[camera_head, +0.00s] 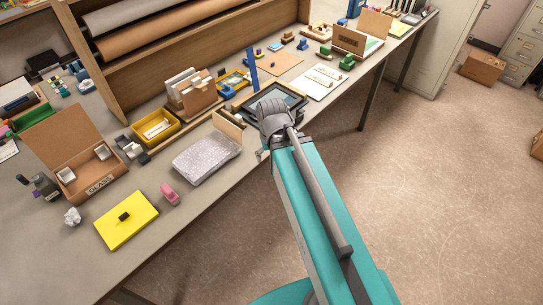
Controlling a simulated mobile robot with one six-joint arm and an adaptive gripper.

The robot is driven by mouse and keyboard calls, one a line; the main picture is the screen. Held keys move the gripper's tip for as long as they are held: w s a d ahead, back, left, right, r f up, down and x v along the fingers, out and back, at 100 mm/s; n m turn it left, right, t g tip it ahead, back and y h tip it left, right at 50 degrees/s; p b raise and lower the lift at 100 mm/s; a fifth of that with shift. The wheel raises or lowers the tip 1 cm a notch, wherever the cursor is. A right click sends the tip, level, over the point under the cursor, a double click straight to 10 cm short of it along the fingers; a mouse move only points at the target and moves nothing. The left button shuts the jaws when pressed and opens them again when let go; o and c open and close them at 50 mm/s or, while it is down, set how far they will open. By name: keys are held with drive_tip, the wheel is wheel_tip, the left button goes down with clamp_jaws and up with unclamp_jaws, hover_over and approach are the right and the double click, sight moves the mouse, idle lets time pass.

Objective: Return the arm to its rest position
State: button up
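My teal arm (315,215) reaches up from the bottom of the picture to the worktable's front edge. It ends in a grey rounded joint (272,112), which stands in front of a dark-framed tray (290,97) and hides part of it. I cannot make out gripper fingers; they are hidden behind the arm or out of the picture. I see nothing held.
The long worktable (60,245) is crowded with a yellow board (126,219), a pink stamp-like object (169,194), a silvery wrapped pad (206,158), an open brown box (65,148) and a yellow tray (155,127). Floor at right is clear before a cardboard box (482,66).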

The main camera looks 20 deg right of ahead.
drive_tip(key=shift+f+b, duration=1.65)
